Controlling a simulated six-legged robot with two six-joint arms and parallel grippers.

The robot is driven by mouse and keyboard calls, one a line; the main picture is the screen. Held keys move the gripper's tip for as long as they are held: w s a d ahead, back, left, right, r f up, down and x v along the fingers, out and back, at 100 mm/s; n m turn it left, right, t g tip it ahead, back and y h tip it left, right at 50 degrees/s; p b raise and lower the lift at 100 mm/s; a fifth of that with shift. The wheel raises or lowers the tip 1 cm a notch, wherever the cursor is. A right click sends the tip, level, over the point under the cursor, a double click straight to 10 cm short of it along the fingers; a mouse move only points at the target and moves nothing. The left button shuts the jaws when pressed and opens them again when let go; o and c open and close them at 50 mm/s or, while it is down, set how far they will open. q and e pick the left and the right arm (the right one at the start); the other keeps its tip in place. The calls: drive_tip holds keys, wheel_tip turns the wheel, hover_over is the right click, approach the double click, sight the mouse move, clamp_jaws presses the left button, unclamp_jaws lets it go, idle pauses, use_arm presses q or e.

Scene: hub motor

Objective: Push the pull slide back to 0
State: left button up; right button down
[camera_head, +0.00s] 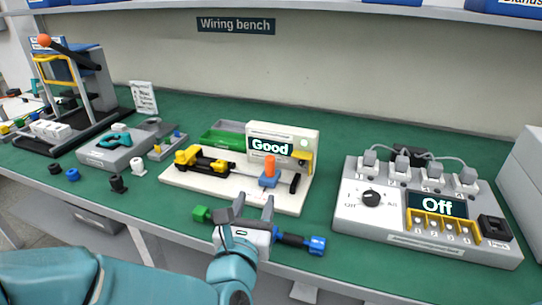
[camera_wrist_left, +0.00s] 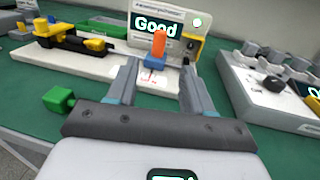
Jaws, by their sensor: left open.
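The pull slide (camera_head: 269,180) is a blue block with an upright orange post on a white tester board (camera_head: 228,190). In the left wrist view the blue block and orange post (camera_wrist_left: 158,44) stand just beyond and between my fingertips. Red scale marks show on the board in front of the block; I cannot read a number. My left gripper (camera_head: 254,203) is open and empty at the board's front edge, its fingers pointing at the slide and apart from it. The board's display (camera_head: 272,147) reads "Good". My right gripper is not in view.
A yellow and black clamp (camera_head: 200,160) sits on the board's left. A green-ended piece (camera_head: 201,213) and a blue-ended piece (camera_head: 317,245) lie beside my gripper. A panel reading "Off" (camera_head: 385,222) stands right. A lever press (camera_head: 75,85) stands far left.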

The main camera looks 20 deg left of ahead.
sight(269, 163)
use_arm(q)
drive_tip(key=shift+w, duration=0.25)
drive_tip(key=w, duration=0.5)
drive_tip(key=w+a+p, duration=0.1)
drive_tip(key=w, duration=0.9)
drive_tip(key=shift+w+a+f, duration=0.1)
drive_tip(key=shift+w+a, duration=0.25)
drive_tip(key=shift+a, duration=0.05)
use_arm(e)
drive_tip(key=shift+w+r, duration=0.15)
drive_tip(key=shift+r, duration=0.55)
